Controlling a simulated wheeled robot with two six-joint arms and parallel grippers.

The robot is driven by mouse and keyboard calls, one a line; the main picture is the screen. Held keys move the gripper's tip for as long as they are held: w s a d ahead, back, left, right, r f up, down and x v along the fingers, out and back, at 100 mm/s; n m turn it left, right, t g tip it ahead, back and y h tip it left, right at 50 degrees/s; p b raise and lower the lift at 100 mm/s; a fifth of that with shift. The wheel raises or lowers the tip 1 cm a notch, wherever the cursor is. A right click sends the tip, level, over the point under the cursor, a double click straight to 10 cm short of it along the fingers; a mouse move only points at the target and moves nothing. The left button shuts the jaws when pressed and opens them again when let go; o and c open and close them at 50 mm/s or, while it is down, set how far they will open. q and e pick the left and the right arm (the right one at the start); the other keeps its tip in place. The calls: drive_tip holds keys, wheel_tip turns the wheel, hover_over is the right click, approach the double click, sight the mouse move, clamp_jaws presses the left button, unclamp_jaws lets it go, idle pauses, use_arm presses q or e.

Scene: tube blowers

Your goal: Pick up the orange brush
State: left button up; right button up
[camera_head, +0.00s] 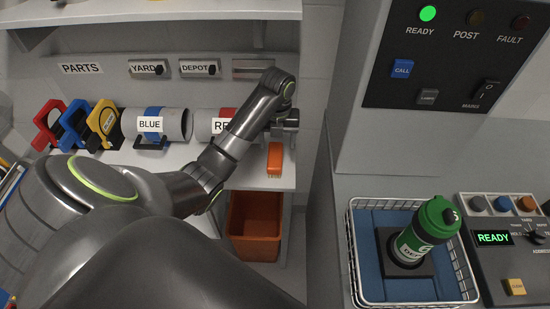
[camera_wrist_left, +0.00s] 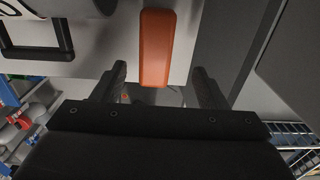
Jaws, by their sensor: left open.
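The orange brush (camera_head: 275,158) lies at the front right edge of the parts shelf in the head view, beside the canister labelled with red. In the left wrist view the orange brush (camera_wrist_left: 156,48) stands upright in the picture, just beyond and between my fingertips. My left gripper (camera_wrist_left: 160,80) is open and empty, with one finger on each side of the brush's near end. In the head view my left arm reaches over the shelf and its gripper (camera_head: 291,118) is only partly visible above the brush. My right gripper is not in view.
An orange bin (camera_head: 254,225) is below. At right, a wire basket (camera_head: 358,262) holds a green-capped bottle (camera_head: 424,235) next to a control box (camera_head: 500,255).

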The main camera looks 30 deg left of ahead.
sight(275, 155)
use_arm(q)
drive_tip(key=shift+a+f+b, duration=0.1)
drive_tip(key=shift+f+b, duration=0.8)
drive_tip(key=shift+f, duration=0.4)
drive_tip(key=shift+a+f+b, duration=0.1)
drive_tip(key=shift+f+b, duration=0.3)
drive_tip(key=shift+b, duration=0.05)
wheel_tip(275, 155, down, 2)
drive_tip(key=shift+s+a+f+p, duration=0.1)
drive_tip(key=shift+p, duration=0.5)
drive_tip(key=shift+f, duration=0.5)
drive_tip(key=c, duration=1.2)
drive_tip(key=shift+r, duration=0.15)
